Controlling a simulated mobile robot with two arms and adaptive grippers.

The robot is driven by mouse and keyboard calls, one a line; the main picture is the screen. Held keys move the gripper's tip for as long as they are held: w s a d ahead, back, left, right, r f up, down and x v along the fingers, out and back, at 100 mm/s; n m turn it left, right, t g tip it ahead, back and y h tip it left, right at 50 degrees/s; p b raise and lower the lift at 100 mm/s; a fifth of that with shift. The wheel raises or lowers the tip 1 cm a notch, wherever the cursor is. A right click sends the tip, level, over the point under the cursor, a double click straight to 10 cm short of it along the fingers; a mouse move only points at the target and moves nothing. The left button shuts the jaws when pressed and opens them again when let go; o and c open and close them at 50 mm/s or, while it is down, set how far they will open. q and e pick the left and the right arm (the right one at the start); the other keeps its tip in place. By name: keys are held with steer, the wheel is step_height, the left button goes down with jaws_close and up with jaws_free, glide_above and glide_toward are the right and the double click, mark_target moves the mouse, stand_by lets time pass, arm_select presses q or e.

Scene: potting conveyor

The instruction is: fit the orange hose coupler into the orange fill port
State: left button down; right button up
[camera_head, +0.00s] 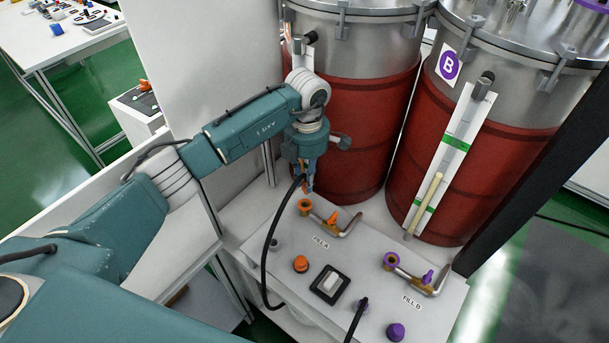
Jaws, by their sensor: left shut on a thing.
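My left gripper (308,172) points down at the back left of the white panel. It is shut on the orange hose coupler (307,187), which is mostly hidden by the fingers. A black hose (265,248) hangs from it in a curve to the panel's left side. The orange fill port (305,206) is a ring on a brass pipe by the "FILL A" label, just below the gripper. I cannot tell whether the coupler touches the port or is a little above it. My right gripper is not in view.
The white panel (340,250) also carries an orange knob (300,263), a black-framed switch (330,284), a purple port (391,261), a purple knob (396,332) and a second black hose (356,320). Two red-banded drums (365,130) stand close behind the port.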

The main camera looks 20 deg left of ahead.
mark_target(305, 180)
arm_select(q)
steer(key=shift+a+f, duration=0.1)
steer(key=shift+f, duration=0.4)
step_height(305, 180, down, 2)
steer(key=shift+a+b, duration=0.15)
steer(key=shift+b, duration=0.55)
steer(key=shift+f, duration=0.25)
steer(key=shift+f+b, duration=0.3)
steer(key=shift+b, duration=0.05)
steer(key=shift+r, duration=0.1)
steer(key=shift+f, duration=0.25)
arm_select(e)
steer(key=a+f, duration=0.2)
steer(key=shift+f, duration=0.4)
arm_select(q)
steer(key=shift+b, duration=0.35)
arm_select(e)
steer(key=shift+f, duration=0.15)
